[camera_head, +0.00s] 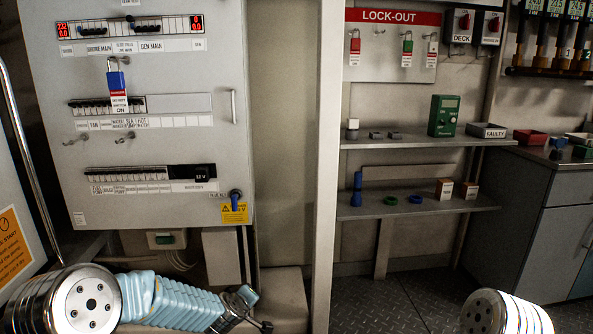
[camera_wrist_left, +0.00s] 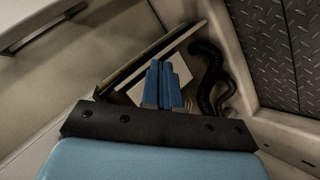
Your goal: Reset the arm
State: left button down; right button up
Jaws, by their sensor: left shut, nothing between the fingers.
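My left arm comes in low at the left of the head view, and its gripper (camera_head: 247,297) is below the switch panel, near the bottom edge. In the left wrist view the two blue fingers (camera_wrist_left: 163,85) are together, with nothing between them. The left gripper is apart from the panel's switches and the padlock. Of my right arm only a silver joint shows at the bottom right of the head view; its gripper is out of view.
A switch panel (camera_head: 150,200) carries a blue padlock (camera_head: 117,82) with a tag. A lock-out board (camera_head: 392,50) holds padlocks. Shelves (camera_head: 420,206) hold small items, including a green meter (camera_head: 443,116). A post (camera_head: 327,170) stands between. Patterned floor (camera_head: 390,300) is clear.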

pick_arm(q)
jog(key=s+f+m+g, duration=0.3)
jog(key=s+f, duration=0.7)
jog(key=f, duration=0.3)
jog(key=s+f+m+g+h, duration=0.1)
jog(key=s+f, duration=0.4)
jog(key=s, duration=0.7)
jog(key=s+d+f+m+g+h, duration=0.1)
jog(key=s+f+m+g, duration=0.2)
jog(key=s, duration=1)
notch_tip(320, 180, down, 3)
jog(key=g, duration=0.2)
jog(key=shift+d+g+h, duration=0.25)
jog(key=shift+g+h, duration=0.05)
jog(key=shift+g, duration=0.1)
jog(key=shift+r, duration=0.1)
